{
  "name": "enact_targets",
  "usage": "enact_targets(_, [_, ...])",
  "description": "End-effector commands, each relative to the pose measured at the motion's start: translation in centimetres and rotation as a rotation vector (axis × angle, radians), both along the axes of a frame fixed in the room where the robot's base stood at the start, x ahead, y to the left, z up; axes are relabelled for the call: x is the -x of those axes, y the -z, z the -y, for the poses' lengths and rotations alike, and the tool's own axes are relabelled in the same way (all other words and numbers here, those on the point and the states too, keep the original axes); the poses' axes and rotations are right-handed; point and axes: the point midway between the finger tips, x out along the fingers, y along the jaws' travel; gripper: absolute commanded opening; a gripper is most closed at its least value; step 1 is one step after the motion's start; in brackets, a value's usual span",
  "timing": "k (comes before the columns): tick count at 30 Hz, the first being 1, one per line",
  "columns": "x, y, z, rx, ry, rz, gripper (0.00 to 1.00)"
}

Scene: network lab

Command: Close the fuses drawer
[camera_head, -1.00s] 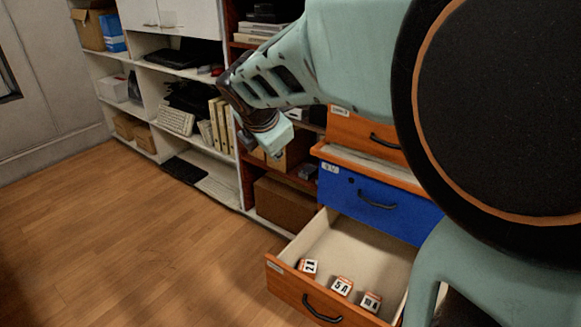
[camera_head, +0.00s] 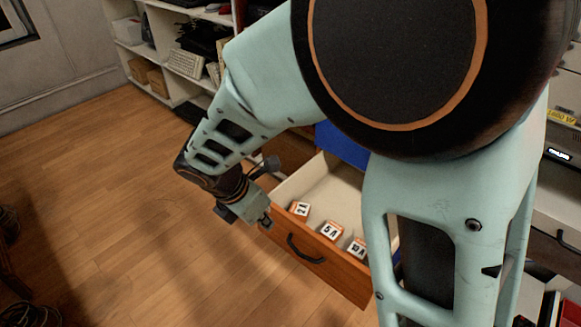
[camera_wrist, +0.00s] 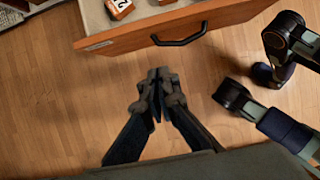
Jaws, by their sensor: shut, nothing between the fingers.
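The fuses drawer (camera_head: 340,268) is pulled open, with an orange wooden front and a black handle (camera_head: 305,250). Several white and orange fuses, marked 2A and 5A among others, lie inside behind its front. In the wrist view the drawer front (camera_wrist: 125,38) crosses the top, with the handle (camera_wrist: 180,36) on it. My gripper (camera_head: 266,222) is near the left end of the drawer front in the head view. In the wrist view my gripper (camera_wrist: 158,76) is shut and empty, over the floor just outside the front. Whether it touches the front I cannot tell.
A blue drawer (camera_head: 342,146) above is mostly hidden by my arm. Shelves (camera_head: 160,55) with boxes and a keyboard stand at the back. The wooden floor (camera_head: 90,190) to the left is largely clear. Dark objects (camera_head: 30,315) sit at the lower left edge.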

Motion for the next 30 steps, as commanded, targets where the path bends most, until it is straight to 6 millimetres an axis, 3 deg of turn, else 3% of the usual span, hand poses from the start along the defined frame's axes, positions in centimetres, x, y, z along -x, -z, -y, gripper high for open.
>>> enact_targets(15, [-3.1,9.4,2.4,0.000,0.003,0.001,0.00])
enact_targets(21, [-5.3,8.9,4.1,-0.002,0.004,0.002,0.00])
enact_targets(30, [-6.0,8.7,4.6,-0.002,0.000,0.001,0.00])
